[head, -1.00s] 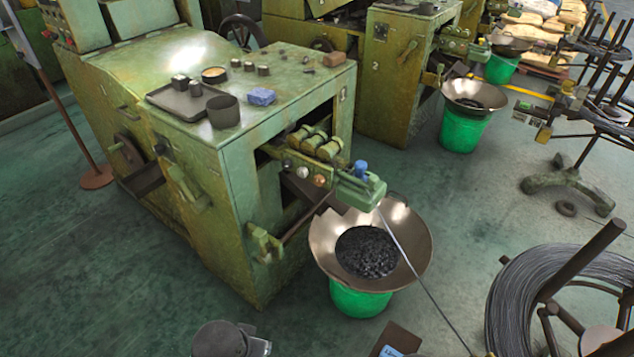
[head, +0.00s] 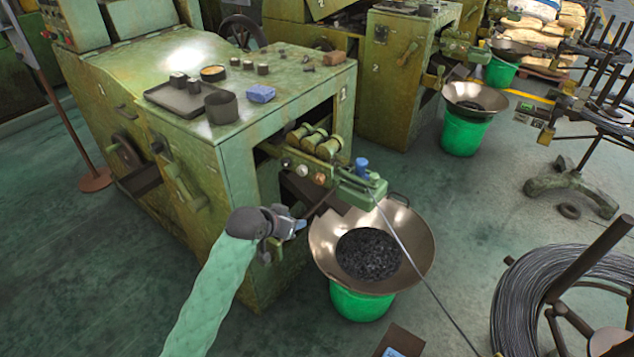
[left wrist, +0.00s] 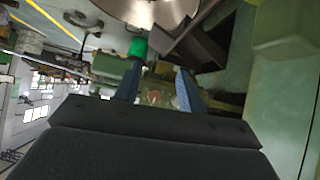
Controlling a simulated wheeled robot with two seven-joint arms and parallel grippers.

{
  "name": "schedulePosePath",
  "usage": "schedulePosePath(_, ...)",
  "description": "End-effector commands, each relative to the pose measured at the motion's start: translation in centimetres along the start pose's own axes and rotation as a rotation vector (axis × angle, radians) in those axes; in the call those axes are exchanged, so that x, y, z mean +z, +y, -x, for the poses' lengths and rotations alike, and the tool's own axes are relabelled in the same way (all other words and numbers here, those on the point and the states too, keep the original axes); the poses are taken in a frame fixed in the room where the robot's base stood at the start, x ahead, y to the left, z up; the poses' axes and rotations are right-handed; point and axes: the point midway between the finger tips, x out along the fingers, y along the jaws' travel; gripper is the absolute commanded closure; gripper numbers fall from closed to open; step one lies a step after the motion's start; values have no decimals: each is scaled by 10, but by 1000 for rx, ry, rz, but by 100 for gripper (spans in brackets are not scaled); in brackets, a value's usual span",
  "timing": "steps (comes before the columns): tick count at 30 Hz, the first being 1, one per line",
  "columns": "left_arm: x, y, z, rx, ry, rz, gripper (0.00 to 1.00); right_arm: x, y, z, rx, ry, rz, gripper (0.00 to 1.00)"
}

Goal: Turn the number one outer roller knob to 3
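The number one machine (head: 225,160) is the near green cabinet, marked 1. On its front roller block sit a pale knob (head: 303,171) and a copper-coloured knob (head: 320,179), below three rollers (head: 315,139). Any dial marks are too small to read. My left gripper (head: 301,225) is in front of the cabinet, below and apart from the knobs. In the left wrist view its two blue-faced fingers (left wrist: 157,82) stand apart with nothing held. A small copper-coloured part (left wrist: 152,97) shows beyond them in the gap. My right gripper is not in view.
A wide metal bowl (head: 418,240) of dark pieces on a green bucket (head: 360,302) stands right of the gripper. A lever (head: 185,190) projects from the cabinet side.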

Motion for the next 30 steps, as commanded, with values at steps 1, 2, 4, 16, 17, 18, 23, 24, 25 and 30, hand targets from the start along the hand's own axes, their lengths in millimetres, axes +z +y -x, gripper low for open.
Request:
schedulePosePath(1, -6, -2, -13, 27, 38, 3, 60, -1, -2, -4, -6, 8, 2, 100)
schedulePosePath(2, -9, -2, -20, 44, 65, 8, 60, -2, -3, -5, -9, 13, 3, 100)
schedulePosePath(4, -13, -2, -34, 81, 124, 26, 60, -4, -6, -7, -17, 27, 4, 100)
schedulePosePath(16, -52, -14, -58, 168, 546, 192, 60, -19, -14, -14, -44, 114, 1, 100)
schedulePosePath(17, -56, -15, -56, 165, 572, 195, 60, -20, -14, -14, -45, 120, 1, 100)
schedulePosePath(18, -60, -16, -52, 160, 601, 198, 60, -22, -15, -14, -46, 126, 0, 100)
schedulePosePath(23, -70, -20, -48, 138, 660, 186, 60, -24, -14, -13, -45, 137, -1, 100)
schedulePosePath(24, -72, -20, -49, 136, 661, 182, 60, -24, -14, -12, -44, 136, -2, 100)
schedulePosePath(25, -73, -20, -51, 136, 660, 180, 60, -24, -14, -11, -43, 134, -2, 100)
schedulePosePath(30, -87, -19, -67, 136, 659, 179, 60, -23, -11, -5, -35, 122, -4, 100)
